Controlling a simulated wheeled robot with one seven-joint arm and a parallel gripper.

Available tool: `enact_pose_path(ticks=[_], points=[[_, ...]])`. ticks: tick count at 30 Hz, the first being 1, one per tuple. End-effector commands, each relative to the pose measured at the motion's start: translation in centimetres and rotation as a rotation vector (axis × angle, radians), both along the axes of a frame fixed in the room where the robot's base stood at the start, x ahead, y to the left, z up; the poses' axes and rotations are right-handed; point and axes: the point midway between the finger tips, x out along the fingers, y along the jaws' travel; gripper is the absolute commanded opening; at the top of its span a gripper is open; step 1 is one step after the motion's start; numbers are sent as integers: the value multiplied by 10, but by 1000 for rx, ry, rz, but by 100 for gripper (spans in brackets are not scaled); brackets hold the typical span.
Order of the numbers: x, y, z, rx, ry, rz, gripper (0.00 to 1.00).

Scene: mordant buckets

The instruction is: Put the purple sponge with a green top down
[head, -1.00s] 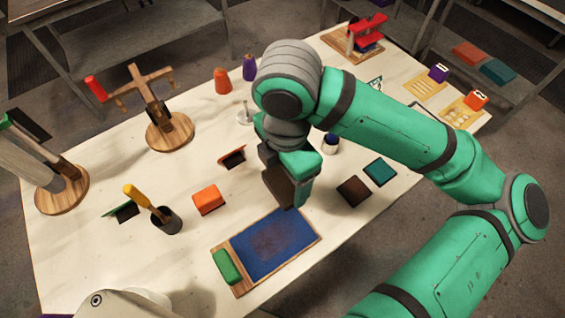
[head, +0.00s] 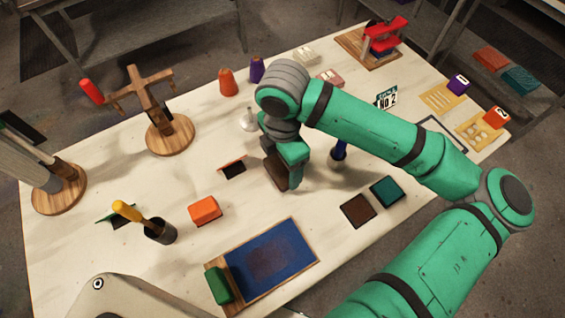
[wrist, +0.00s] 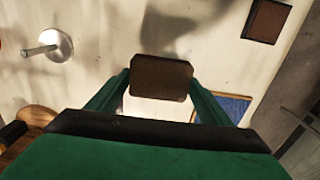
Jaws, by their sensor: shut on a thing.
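My gripper (head: 284,172) is shut on a dark brown block (wrist: 161,77), held above the table's middle. In the wrist view the block sits between my two green fingers, showing a flat brown face. I see no purple or green top on it; its other sides are hidden. In the head view the block (head: 276,171) partly shows beside a finger. A green block (head: 218,285) sits at the left end of a wooden board with a blue panel (head: 270,254), near the table's front edge.
An orange block (head: 205,210) and a cup with a yellow-handled tool (head: 160,230) stand to the left. Brown (head: 359,210) and teal (head: 387,191) squares lie to the right. A small white stand (head: 248,122) is behind my gripper. Bare table (head: 260,205) lies between gripper and board.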

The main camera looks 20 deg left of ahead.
Motion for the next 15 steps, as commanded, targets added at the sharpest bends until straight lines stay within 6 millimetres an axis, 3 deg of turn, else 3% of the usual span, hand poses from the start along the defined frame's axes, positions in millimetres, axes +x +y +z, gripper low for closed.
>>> enact_pose_path(ticks=[9, 15], points=[[3, 0, -35, -1, 2, -6, 55], [3, 1, -39, -1, -1, -5, 55]])
